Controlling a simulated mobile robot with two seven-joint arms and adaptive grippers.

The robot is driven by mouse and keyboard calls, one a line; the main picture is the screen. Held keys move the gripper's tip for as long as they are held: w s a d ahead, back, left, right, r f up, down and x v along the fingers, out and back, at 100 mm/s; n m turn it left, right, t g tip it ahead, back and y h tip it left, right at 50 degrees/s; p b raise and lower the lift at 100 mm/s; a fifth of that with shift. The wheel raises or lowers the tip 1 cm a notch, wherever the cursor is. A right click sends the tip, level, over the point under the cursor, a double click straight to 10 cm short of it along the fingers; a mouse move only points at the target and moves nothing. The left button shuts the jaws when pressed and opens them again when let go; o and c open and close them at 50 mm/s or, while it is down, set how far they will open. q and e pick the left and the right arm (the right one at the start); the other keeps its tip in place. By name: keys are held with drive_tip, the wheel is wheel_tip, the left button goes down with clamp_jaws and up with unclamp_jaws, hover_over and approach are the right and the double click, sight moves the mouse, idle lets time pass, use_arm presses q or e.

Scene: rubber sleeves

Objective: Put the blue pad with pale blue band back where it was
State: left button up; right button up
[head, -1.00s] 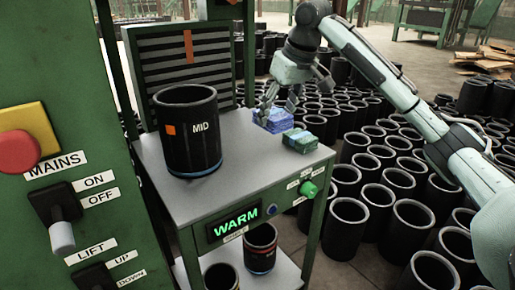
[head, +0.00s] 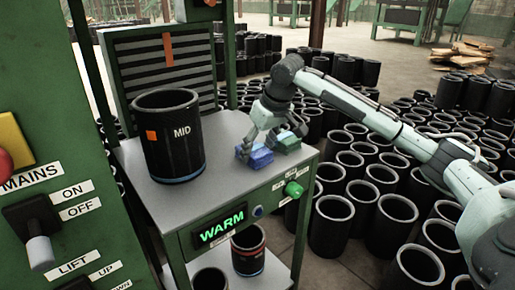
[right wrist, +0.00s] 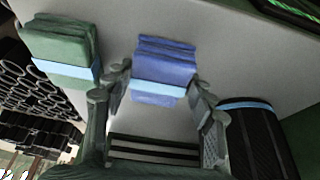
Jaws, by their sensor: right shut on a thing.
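The blue pad with a pale blue band (head: 261,159) is at the tabletop's front right part, left of the green pad. My right gripper (head: 262,147) reaches down over it and is shut on it. In the right wrist view the blue pad (right wrist: 165,65) sits between the two fingers (right wrist: 160,95), its pale blue band facing the camera. Whether it touches the tabletop is unclear. My left gripper is not in view.
The green pad (head: 287,143) lies close by on the grey table (head: 215,195). The black MID sleeve (head: 168,140) stands upright to the left. A slatted panel (head: 165,75) rises behind. Many black sleeves (head: 330,226) crowd the floor to the right.

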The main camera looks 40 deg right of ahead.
drive_tip(key=o, duration=1.2)
drive_tip(key=v, duration=1.2)
